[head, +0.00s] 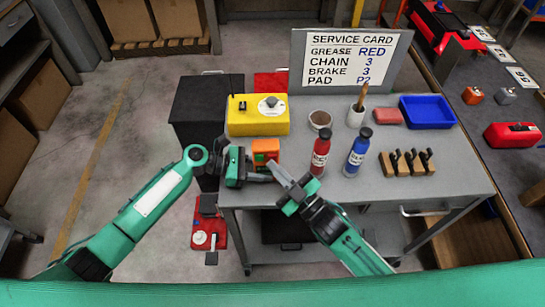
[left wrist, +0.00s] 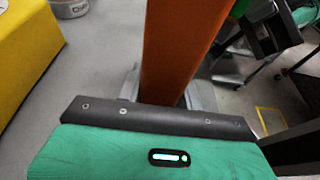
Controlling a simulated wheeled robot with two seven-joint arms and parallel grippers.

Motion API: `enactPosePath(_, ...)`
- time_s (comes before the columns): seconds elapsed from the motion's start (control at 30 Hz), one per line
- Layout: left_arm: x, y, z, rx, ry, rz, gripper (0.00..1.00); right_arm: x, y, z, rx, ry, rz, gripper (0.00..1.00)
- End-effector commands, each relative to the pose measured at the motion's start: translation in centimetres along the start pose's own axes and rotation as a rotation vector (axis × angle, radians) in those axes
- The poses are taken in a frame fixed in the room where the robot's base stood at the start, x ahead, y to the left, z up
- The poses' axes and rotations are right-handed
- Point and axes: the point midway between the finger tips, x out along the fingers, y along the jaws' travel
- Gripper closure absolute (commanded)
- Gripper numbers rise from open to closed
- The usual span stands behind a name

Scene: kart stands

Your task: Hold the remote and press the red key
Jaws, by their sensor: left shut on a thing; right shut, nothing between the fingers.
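The orange remote (head: 266,146) is upright at the front left edge of the grey bench top. In the left wrist view the remote (left wrist: 178,45) rises as a tall orange block between the fingers. My left gripper (head: 250,170) is shut on it from the left. The face toward me shows small dark and coloured patches; I cannot clearly make out the red key. My right gripper (head: 282,176) is shut and empty, its tips just below and right of the remote. I cannot tell whether they touch it.
A yellow box (head: 257,123) stands behind the remote. A red bottle (head: 320,153) and a blue bottle (head: 357,153) stand to the right, close to my right gripper. A wooden hook block (head: 407,165) and a blue tray (head: 427,111) are further right.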

Motion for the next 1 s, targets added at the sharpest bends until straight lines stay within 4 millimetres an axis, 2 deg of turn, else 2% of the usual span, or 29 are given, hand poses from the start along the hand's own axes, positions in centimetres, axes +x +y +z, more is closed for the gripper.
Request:
enactPosePath(0.03,0.0,0.0,0.0,0.0,0.0,0.0,0.84,0.4,0.7,-0.3,-0.019,0.013,0.009,1.0)
enactPosePath(0.3,0.0,0.0,0.0,0.0,0.0,0.0,0.84,0.3,0.7,-0.3,-0.018,0.011,0.009,1.0)
enactPosePath(0.8,0.0,0.0,-0.1,-0.001,0.001,0.0,0.84,-3.1,-2.0,-2.4,-0.007,0.004,0.004,1.0)
enactPosePath(1.0,0.0,0.0,0.0,-0.001,0.0,0.001,0.84,-3.3,-2.2,-2.6,-0.007,0.004,0.003,1.0)
